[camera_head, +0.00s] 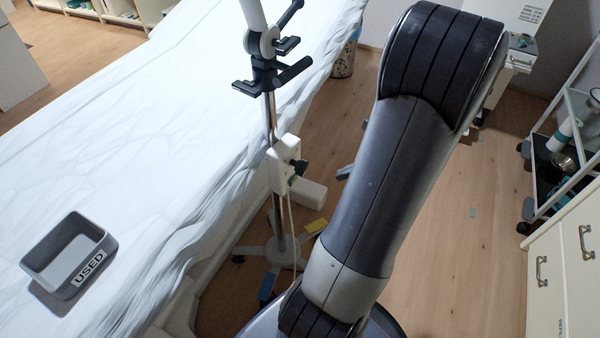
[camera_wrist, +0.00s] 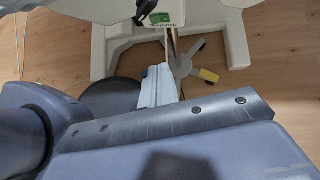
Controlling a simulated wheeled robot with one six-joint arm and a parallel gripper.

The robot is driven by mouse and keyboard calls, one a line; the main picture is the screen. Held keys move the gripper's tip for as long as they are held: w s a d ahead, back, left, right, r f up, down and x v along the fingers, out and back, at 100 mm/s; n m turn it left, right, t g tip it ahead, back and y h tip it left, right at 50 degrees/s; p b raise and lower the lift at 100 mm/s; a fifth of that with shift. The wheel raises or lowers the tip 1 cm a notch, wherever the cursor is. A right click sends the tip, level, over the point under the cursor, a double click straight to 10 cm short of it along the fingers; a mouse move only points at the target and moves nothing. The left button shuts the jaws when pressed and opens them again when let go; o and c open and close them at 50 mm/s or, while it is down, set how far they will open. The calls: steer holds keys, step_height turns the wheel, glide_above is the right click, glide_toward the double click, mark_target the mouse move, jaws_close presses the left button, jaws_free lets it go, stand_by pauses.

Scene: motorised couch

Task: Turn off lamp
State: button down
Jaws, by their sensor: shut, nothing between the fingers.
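The lamp stand's metal pole (camera_head: 269,110) rises beside the couch, with black clamp handles (camera_head: 272,78) and a white upper arm (camera_head: 252,14). A white box (camera_head: 283,166) with a black knob (camera_head: 297,167) is fixed on the pole. Its cable runs down toward the wheeled base (camera_head: 277,250). The lamp head is out of view.
The couch (camera_head: 150,110), with a bright white sheet, fills the left. A grey tray (camera_head: 42,268) marked USED lies on it. A trolley (camera_head: 560,150) and drawer cabinet (camera_head: 560,270) stand at right. Wooden floor (camera_head: 460,230) is open between my arm and the cabinet.

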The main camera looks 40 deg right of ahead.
steer(key=shift+f, duration=0.1)
steer(key=b, duration=0.3)
glide_toward(292, 184)
steer(key=shift+x, duration=2.9)
